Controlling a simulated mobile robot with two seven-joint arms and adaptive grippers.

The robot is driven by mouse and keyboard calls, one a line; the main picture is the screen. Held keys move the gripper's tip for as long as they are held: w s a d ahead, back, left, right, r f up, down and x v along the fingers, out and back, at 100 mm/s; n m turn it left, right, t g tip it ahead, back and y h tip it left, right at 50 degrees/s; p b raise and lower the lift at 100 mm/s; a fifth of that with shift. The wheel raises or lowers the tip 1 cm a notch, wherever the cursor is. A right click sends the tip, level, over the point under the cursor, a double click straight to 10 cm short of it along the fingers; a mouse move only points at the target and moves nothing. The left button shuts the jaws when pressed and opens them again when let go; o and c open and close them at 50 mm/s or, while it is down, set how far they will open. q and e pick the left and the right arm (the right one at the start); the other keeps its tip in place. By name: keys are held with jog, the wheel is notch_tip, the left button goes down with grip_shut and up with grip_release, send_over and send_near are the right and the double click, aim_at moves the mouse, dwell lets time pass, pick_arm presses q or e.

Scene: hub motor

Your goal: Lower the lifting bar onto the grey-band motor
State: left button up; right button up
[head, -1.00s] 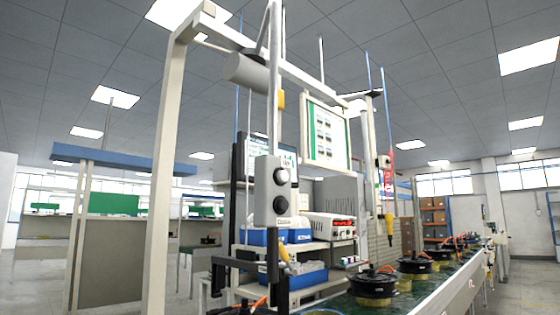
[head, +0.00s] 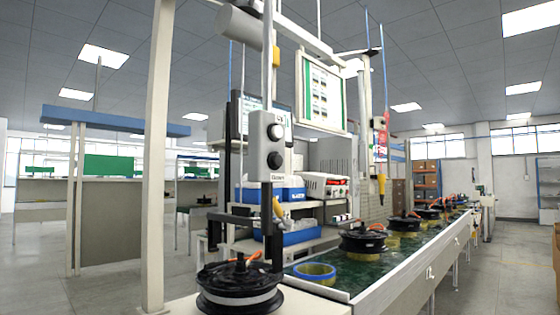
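The grey-band motor (head: 240,289), a black round hub motor with a pale grey band and an orange cable on top, sits on a light surface at the bottom of the head view. A dark horizontal arm (head: 232,219) reaches left from the bar. The bar appears in line with the motor's right part; whether its lower end touches the motor is unclear. Neither of my grippers is in view.
A green conveyor (head: 390,270) runs into the distance at right, carrying several black motors, the nearest being (head: 362,240), and a yellow-blue ring (head: 314,272). A pale upright post (head: 157,150) stands at left. Blue bins (head: 290,232) sit on shelving behind.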

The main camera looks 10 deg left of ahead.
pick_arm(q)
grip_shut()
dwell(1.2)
